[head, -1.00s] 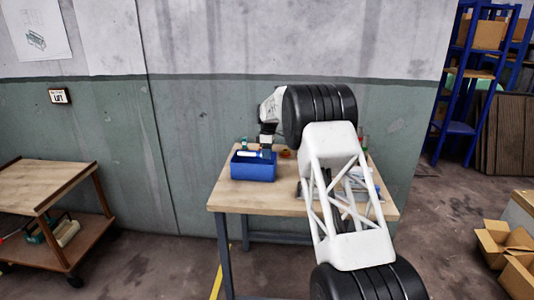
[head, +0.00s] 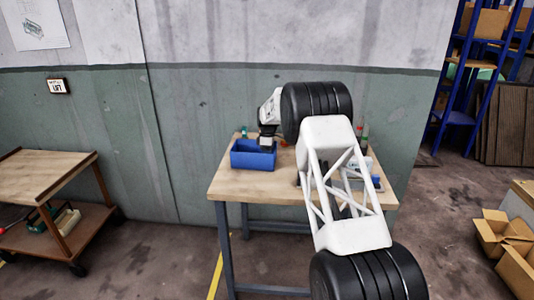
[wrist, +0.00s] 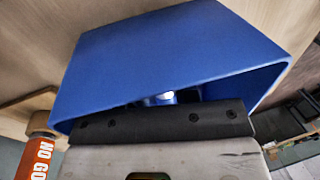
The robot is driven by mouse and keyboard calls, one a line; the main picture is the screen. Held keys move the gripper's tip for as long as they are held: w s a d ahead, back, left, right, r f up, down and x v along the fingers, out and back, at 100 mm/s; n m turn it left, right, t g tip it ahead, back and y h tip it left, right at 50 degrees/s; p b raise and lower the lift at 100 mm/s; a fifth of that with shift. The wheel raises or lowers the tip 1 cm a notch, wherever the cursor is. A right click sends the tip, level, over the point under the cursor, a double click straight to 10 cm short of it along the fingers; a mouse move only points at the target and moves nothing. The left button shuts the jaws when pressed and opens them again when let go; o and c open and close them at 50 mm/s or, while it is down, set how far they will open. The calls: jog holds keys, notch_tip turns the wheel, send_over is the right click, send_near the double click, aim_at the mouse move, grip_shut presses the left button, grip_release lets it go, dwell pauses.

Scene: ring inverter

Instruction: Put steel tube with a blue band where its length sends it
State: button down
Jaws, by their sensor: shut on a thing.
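The blue open bin (head: 253,156) stands at the back left of the workbench. My gripper (head: 266,147) points down into the bin, its fingertips hidden by the bin's walls. In the wrist view the bin (wrist: 170,60) surrounds the dark front edge of my gripper (wrist: 165,118). A small shiny piece with blue, the steel tube with a blue band (wrist: 165,97), shows just past that edge. My gripper is shut on the tube. Most of the tube is hidden, and I cannot tell whether it touches the bin floor.
An orange cylinder marked "NO GO" (wrist: 38,150) stands beside the bin. A small green-topped item (head: 244,132) is behind the bin. My arm covers much of the workbench (head: 240,186) at the right. A wooden cart (head: 45,172) stands apart at the left.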

jog(key=shift+f, duration=0.25)
jog(key=c, duration=0.8)
grip_release()
jog(key=shift+w+r, duration=0.25)
jog(key=shift+r, duration=1)
jog(key=shift+w+r, duration=0.25)
jog(key=shift+r, duration=1.05)
jog(key=shift+w+r, duration=0.25)
jog(key=shift+r, duration=1)
jog(key=shift+d, duration=0.1)
